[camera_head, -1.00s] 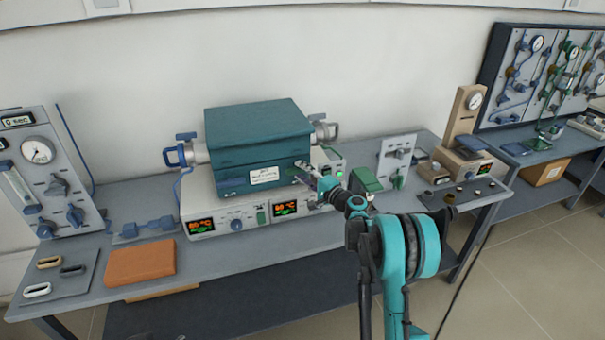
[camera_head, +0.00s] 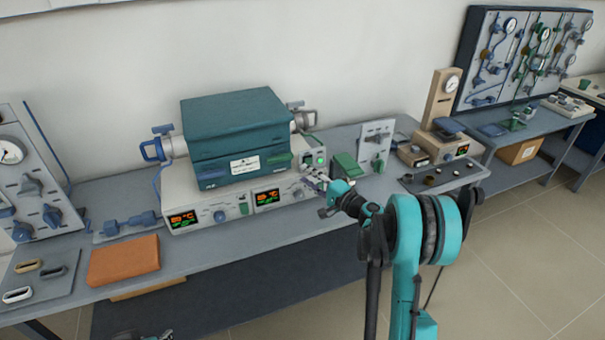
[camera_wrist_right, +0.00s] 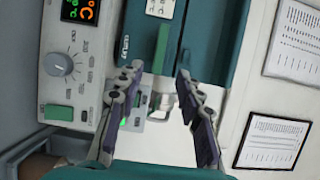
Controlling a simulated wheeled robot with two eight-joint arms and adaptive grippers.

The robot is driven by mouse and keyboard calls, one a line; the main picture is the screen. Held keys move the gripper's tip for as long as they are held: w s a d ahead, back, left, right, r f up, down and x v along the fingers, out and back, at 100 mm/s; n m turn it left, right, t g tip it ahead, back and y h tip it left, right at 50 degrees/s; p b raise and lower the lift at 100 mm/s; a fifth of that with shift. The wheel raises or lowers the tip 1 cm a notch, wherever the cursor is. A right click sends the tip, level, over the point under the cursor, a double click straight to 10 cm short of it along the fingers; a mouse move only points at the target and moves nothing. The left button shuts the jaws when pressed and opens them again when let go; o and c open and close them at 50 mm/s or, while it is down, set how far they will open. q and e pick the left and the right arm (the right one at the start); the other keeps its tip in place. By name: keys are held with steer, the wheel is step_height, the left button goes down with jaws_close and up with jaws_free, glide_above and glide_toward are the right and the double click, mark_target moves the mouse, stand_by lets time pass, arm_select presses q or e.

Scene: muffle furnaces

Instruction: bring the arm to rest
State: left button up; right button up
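My right arm comes in from the lower right in the head view, and its gripper (camera_head: 316,184) is in front of the right end of the furnace's control base. In the right wrist view the gripper (camera_wrist_right: 160,76) has its two dark fingers spread with nothing between them. The teal muffle furnace (camera_head: 235,135) sits closed on its white control base (camera_head: 215,205) with two lit displays. In the wrist view the control panel (camera_wrist_right: 72,92) with its knob lies beyond the fingers. A small dark part at the bottom edge, probably my left gripper (camera_head: 150,336), is mostly cut off.
The grey bench (camera_head: 225,245) carries an orange block (camera_head: 123,260), a grey mat (camera_head: 50,277) with small rings, and a gauge panel (camera_head: 30,185) at the left. A green box (camera_head: 346,168) and valve panel (camera_head: 377,147) stand right of the furnace. The floor in front is open.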

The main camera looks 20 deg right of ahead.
stand_by(0.6)
steer(key=s+a+r+n+g+h, duration=0.1)
steer(key=s+a+r+n+g, duration=0.15)
steer(key=s+a, duration=0.45)
steer(key=s+a+r+n+g, duration=0.1)
steer(key=s+a+n+g, duration=0.3)
steer(key=s+a, duration=0.2)
steer(key=s+f+n+g+h, duration=0.1)
steer(key=s+f+n+h, duration=0.1)
steer(key=s, duration=1)
steer(key=s+d+f+n+g+h, duration=0.1)
steer(key=s+f+n+h, duration=0.2)
steer(key=s, duration=0.9)
steer(key=shift+d+n+g+h, duration=0.2)
steer(key=shift+n+g+h, duration=0.15)
steer(key=shift+n+h, duration=0.45)
